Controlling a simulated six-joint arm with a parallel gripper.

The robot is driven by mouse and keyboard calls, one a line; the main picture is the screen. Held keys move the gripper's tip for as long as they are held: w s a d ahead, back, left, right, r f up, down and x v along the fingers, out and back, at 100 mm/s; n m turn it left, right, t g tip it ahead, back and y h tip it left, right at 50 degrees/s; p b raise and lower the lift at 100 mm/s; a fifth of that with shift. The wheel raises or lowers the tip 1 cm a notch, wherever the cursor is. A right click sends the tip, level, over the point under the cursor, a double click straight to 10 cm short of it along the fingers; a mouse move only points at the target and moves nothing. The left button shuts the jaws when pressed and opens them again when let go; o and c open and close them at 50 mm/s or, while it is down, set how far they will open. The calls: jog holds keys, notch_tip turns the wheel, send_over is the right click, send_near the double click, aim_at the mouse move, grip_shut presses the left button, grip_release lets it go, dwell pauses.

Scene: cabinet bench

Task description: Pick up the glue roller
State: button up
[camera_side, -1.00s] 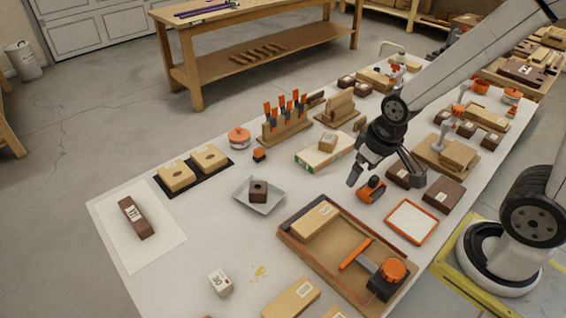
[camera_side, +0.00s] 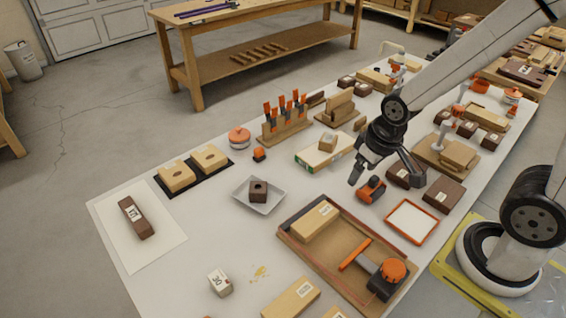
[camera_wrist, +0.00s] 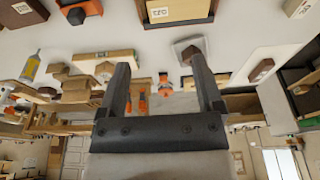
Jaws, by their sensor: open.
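An orange-and-black tool (camera_side: 371,190), which looks like the glue roller, lies on the white bench top near the right edge. My gripper (camera_side: 385,172) hangs above and just behind it, with its two fingers spread apart and nothing between them. In the wrist view my gripper (camera_wrist: 160,68) shows both fingers wide apart. An orange-and-black thing (camera_wrist: 78,10) at the top left there appears to be the same tool, partly cut off by the frame edge. The side view does not show the exact height of the fingers above the tool.
A wooden tray (camera_side: 291,233) holding a block and another orange-and-black tool lies in front. An orange-framed white pad (camera_side: 411,222) and dark blocks (camera_side: 443,194) lie to the right. A grey dish (camera_side: 243,201) with a brown block sits left; the tool rack (camera_side: 285,132) stands behind.

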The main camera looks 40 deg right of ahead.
jog(key=m+t, duration=1.1)
jog(key=m, duration=2.5)
send_near(378, 180)
jog(key=x, duration=0.5)
jog(key=shift+w+d+f, duration=0.1)
jog(key=shift+w+f, duration=0.05)
jog(key=shift+f, duration=0.05)
jog(key=shift+w, duration=0.1)
